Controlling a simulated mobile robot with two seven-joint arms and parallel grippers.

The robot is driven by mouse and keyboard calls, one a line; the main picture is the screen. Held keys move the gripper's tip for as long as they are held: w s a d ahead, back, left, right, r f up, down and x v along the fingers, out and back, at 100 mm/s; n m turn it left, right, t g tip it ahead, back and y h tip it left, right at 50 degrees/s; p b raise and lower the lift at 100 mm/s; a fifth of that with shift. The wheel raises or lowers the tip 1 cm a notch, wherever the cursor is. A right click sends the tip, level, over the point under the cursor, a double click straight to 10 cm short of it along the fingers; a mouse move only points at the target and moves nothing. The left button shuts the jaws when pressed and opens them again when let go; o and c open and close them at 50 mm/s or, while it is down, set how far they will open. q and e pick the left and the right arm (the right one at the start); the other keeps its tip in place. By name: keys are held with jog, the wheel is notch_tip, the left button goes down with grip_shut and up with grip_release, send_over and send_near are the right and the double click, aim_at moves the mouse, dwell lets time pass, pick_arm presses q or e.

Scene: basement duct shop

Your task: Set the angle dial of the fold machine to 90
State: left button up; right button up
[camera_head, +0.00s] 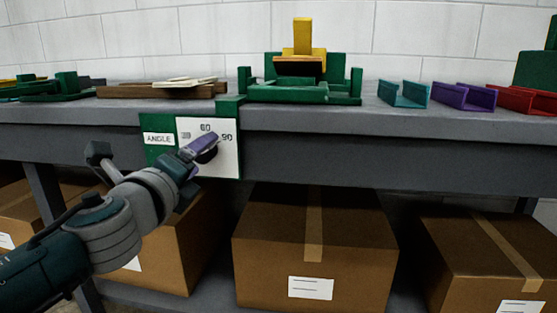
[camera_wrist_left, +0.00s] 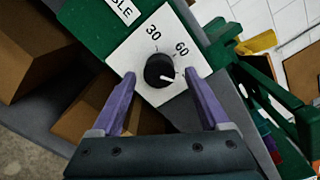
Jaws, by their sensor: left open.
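The fold machine (camera_head: 305,91) is green with a yellow upright piece, on the bench. Its green and white angle plate (camera_head: 219,166) hangs at the bench front, with marks 30, 60 and 90 in the head view. The round black dial (camera_wrist_left: 158,68) shows in the left wrist view. Its white pointer is turned right and slightly down, clockwise past the 60. The 90 is hidden there, apparently behind the right-hand finger. My left gripper (camera_head: 207,147) is open, its purple fingers (camera_wrist_left: 158,102) either side of the dial with gaps. My right gripper is not in view.
Wood strips (camera_head: 150,91) lie left of the machine on the grey bench (camera_head: 370,121). Blue (camera_head: 404,95), purple (camera_head: 463,97) and red (camera_head: 524,101) channels lie to the right. Cardboard boxes (camera_head: 270,245) stand under the bench, below and close to my left arm.

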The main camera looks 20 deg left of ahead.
pick_arm(q)
jog(key=v, duration=0.9)
jog(key=shift+p, duration=0.45)
jog(key=shift+s, duration=0.1)
jog(key=s+a+r+n+g+y+p, duration=0.2)
jog(key=s+r+n+g+p, duration=0.5)
jog(key=r+n+p, duration=0.8)
jog(key=s+d+r+n+g+h+p, duration=0.3)
jog(key=s+d+r+p, duration=0.25)
jog(key=s+p, duration=0.35)
jog(key=s+d+r+n+g+h+p, duration=0.2)
jog(key=s+d+r+g+h+p, duration=0.35)
jog(key=p, duration=0.55)
notch_tip(320, 180, up, 34)
jog(key=s+d+t+y+p, duration=0.1)
jog(key=d+t+y+p, duration=0.1)
jog(key=p, duration=3.3)
jog(key=shift+f+p, duration=0.25)
jog(key=shift+p, duration=0.05)
